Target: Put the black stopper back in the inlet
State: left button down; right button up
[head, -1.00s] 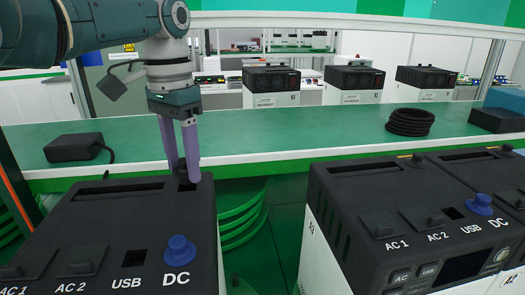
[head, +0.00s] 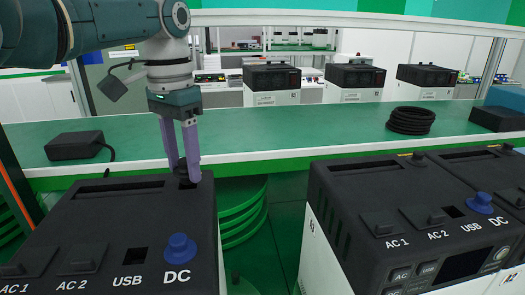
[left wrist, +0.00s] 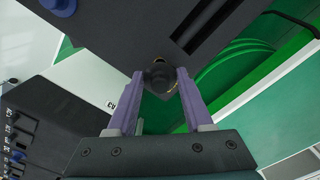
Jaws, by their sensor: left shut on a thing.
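The black stopper (head: 184,177) is between the two purple fingers of my left gripper (head: 186,180), which is shut on it. It is at the back right corner of the top of the near-left black power unit (head: 110,215). In the left wrist view the dark round stopper (left wrist: 160,76) sits between the fingertips of the left gripper (left wrist: 160,82), close to the unit's edge. A small brass-coloured bit shows beside it. The inlet is mostly hidden by the stopper and fingers, so I cannot tell how deep the stopper sits. My right gripper is not in view.
A blue knob (head: 179,247) stands by the DC label on the near-left unit. Another unit (head: 395,195) stands to the right across a gap. A green bench (head: 290,135) behind holds a black adapter (head: 74,146) and a coiled black cable (head: 410,120).

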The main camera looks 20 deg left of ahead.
pick_arm(q)
jog(key=shift+f+b, duration=0.65)
jog(key=shift+f, duration=0.25)
jog(key=shift+c, duration=1.1)
grip_release()
